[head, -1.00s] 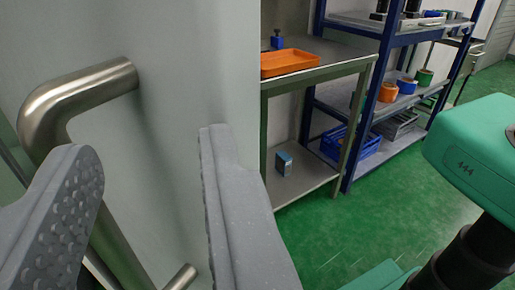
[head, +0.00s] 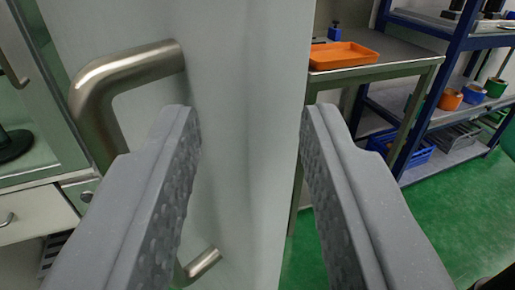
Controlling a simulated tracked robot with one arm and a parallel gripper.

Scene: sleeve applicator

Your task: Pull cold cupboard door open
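The cold cupboard door (head: 240,120) is a pale grey panel filling the middle of the head view. Its metal bar handle (head: 125,72) stands out from the left part of the door, with its lower mount (head: 203,264) showing near the bottom. My gripper (head: 247,110) is open, with its two grey ridged fingers spread wide. The left finger overlaps the handle's upright bar in the picture and hides part of it. Nothing is between the fingers but the view of the door. I cannot tell whether the door is ajar.
A glass-fronted cabinet (head: 60,170) with a white drawer (head: 35,215) stands at left. At right are a workbench with an orange tray (head: 342,56) and a blue-framed shelf (head: 450,50) with tape rolls and a blue crate (head: 412,155). Green floor (head: 430,215) is clear at lower right.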

